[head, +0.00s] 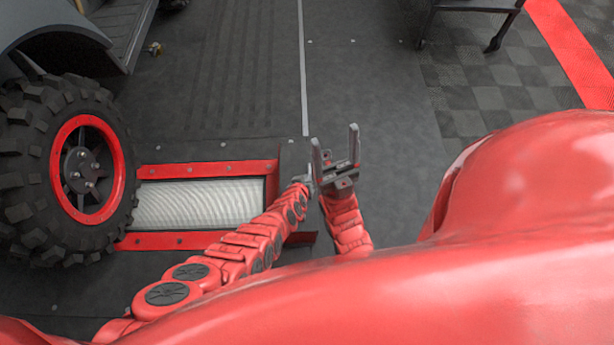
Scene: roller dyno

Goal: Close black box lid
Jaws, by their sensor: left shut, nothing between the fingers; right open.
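No black box or lid can be made out in the head view. My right gripper (334,140) is open and empty, its two grey fingers pointing up the picture over the dark floor. My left gripper (308,179) is at the end of the segmented red arm from the left. It is shut and empty, just beside and below the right gripper, and partly hidden against it. I cannot tell whether the two touch.
A roller (198,204) in a red frame (210,169) lies in the floor at left. A large tyre with a red rim (88,170) stands beside it, under a vehicle body (52,28). Caster legs (496,40) stand at top right. The middle floor (375,90) is clear.

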